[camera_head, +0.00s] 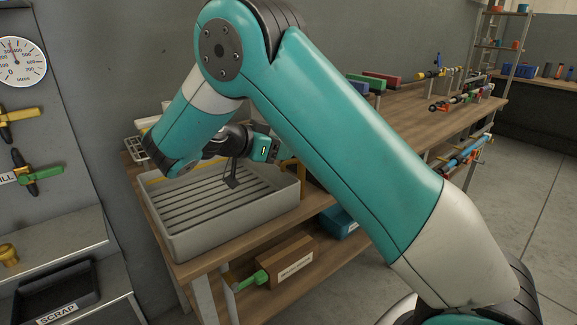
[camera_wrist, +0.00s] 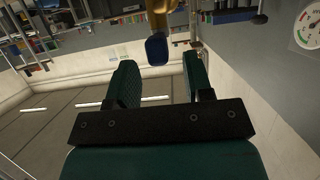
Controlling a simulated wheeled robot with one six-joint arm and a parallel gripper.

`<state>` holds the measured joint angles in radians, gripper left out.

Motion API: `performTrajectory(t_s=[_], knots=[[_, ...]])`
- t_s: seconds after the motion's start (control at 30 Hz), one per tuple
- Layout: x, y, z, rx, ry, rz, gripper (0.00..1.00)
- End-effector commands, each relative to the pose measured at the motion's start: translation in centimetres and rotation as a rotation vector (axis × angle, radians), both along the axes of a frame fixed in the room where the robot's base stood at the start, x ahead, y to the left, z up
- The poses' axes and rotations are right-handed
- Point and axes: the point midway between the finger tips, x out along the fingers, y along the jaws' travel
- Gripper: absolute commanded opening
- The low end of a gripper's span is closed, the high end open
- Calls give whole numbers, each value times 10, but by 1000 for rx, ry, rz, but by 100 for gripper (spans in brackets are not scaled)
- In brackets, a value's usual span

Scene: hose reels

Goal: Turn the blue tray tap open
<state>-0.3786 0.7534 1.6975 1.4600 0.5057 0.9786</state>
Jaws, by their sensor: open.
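In the wrist view, the blue tap handle (camera_wrist: 157,50) hangs below a yellow tap body (camera_wrist: 158,16) at the top of the picture. My gripper (camera_wrist: 160,74) is open, with a dark green finger on each side. The blue handle appears between the fingertips in the picture, nearer the right finger, and no contact shows. Its distance ahead of the fingers is hard to tell. In the head view, the end of my arm is above the grey slatted tray (camera_head: 188,254). My arm hides much of the area behind it, and the blue handle cannot be made out there.
The tray stands on a wooden bench (camera_head: 419,103) with coloured fittings farther along. A gauge (camera_head: 20,62), yellow and green valves and a black scrap bin (camera_head: 55,298) are at left.

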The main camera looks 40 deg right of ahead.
Motion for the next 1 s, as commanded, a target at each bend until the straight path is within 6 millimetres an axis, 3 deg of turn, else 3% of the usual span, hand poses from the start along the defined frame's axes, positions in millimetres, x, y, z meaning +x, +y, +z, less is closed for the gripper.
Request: performTrajectory(t_s=[0.03,0.3,0.73,0.93,1.0], knots=[[0,-6,-10,0,-2,-2,47],[1,-26,-15,0,-1,0,47],[1,-32,-13,-1,0,0,47],[1,-32,-13,-1,0,0,3],[1,-31,-13,-1,1,0,0]])
